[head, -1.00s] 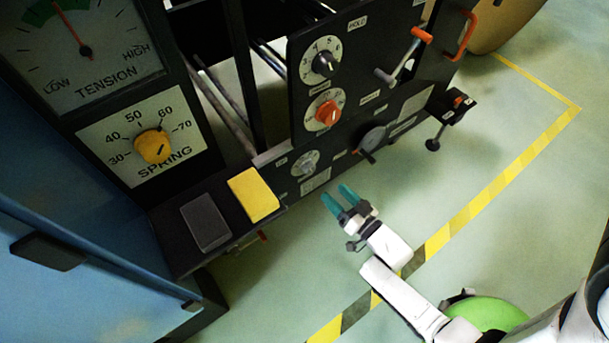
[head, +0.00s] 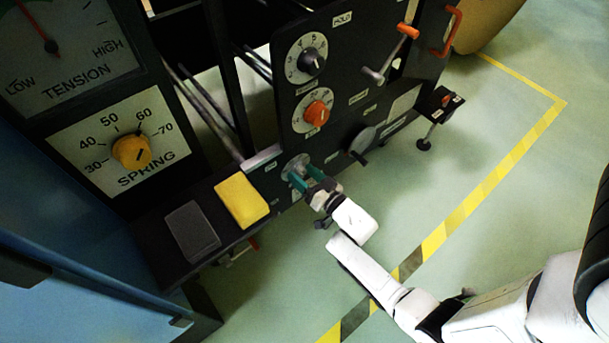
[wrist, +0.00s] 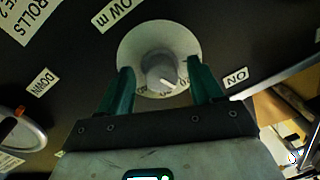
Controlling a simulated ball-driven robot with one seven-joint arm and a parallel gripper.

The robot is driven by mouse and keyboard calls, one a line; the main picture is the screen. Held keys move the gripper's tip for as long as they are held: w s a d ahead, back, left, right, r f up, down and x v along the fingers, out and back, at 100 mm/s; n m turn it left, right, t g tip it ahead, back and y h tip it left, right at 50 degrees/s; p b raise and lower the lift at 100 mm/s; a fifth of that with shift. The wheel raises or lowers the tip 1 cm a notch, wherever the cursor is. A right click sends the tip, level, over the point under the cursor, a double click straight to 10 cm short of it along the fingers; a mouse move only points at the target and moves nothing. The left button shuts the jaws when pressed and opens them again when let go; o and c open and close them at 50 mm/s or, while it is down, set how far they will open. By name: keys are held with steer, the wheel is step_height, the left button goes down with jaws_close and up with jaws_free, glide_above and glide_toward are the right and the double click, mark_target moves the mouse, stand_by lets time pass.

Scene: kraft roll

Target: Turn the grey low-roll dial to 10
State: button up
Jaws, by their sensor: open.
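The grey low-roll dial (wrist: 161,72) is a round knob with a white pointer mark on a pale disc (wrist: 136,42), set low on the black panel. In the wrist view the pointer is toward the lower right; the scale numbers are mostly hidden or too small to read. My gripper (wrist: 160,88) is open, its teal fingers on either side of the knob, with small gaps seen; I cannot tell whether they touch it. In the head view my gripper (head: 301,178) reaches the dial's disc (head: 297,165) and covers much of it.
Above the dial are an orange knob (head: 317,113) and a black knob (head: 312,62). A dark grey lever (head: 363,140) is to the right, and a crank with an orange handle (head: 407,30) above. Yellow (head: 241,200) and dark (head: 192,231) blocks are at left.

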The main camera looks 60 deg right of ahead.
steer(key=shift+c, duration=0.3)
steer(key=c, duration=1)
steer(key=n, duration=0.4)
steer(key=n+b, duration=0.1)
steer(key=n, duration=0.3)
steer(key=shift+g, duration=0.3)
steer(key=shift+n, duration=0.4)
steer(key=o, duration=1.1)
steer(key=shift+r, duration=0.1)
steer(key=shift+c, duration=0.2)
